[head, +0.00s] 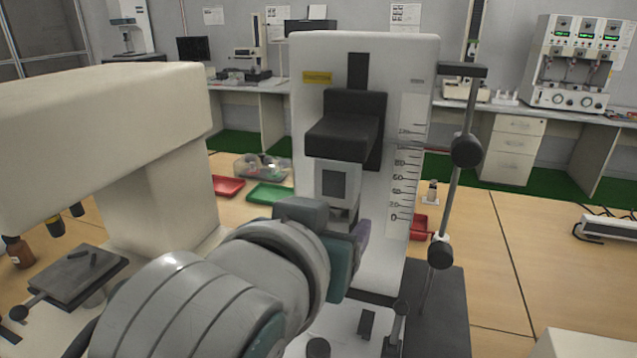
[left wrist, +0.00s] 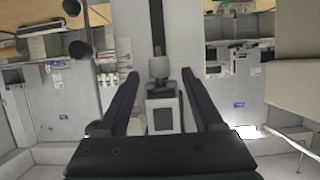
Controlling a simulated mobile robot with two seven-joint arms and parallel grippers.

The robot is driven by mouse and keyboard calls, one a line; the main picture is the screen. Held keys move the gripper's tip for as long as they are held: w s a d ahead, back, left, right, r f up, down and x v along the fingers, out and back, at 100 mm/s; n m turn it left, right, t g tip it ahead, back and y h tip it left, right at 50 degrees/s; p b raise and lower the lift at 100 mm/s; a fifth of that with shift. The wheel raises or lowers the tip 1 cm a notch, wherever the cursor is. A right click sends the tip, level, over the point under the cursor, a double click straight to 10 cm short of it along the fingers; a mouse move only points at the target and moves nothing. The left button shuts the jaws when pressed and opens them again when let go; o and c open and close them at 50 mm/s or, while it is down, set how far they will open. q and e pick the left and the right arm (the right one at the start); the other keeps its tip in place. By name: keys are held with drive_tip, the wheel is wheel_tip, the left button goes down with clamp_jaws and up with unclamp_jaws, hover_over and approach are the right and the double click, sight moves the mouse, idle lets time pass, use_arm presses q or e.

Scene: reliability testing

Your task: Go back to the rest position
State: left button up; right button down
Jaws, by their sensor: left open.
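My left arm comes in from the left in the head view, and its gripper (head: 358,238) is at the front of a tall white testing machine. In the left wrist view the two dark fingers of this gripper (left wrist: 160,76) stand apart, with no object clamped between them. A light grey block with a dark square window (left wrist: 163,118) on the machine shows between the fingers. The same block (head: 338,187) shows in the head view under a black carriage (head: 342,125). My wrist hides part of the lower machine. My right gripper is not in view.
The machine's white column (head: 312,100) has a scale, and a thin metal post (head: 455,190) with black knobs stands at its right. A large beige instrument (head: 110,120) stands close on the left. A green tray (head: 270,194) and a red tray (head: 227,186) lie on the table behind.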

use_arm(q)
drive_tip(key=v, duration=0.8)
drive_tip(key=s+a+f+n+g+y, duration=0.1)
drive_tip(key=s+a+f+g, duration=0.2)
drive_tip(key=s+a, duration=0.3)
drive_tip(key=s+a+f+g+y, duration=0.2)
drive_tip(key=s+a+f+g, duration=0.15)
drive_tip(key=s+a, duration=0.3)
drive_tip(key=s+a+f+n+g+y, duration=0.1)
drive_tip(key=s+a+f+g, duration=0.2)
drive_tip(key=s+a, duration=0.25)
wheel_tip(320, 180, up, 32)
drive_tip(key=p, duration=3.3)
drive_tip(key=shift+s+d+r, duration=0.15)
drive_tip(key=shift+s+d, duration=0.1)
drive_tip(key=shift+d, duration=0.2)
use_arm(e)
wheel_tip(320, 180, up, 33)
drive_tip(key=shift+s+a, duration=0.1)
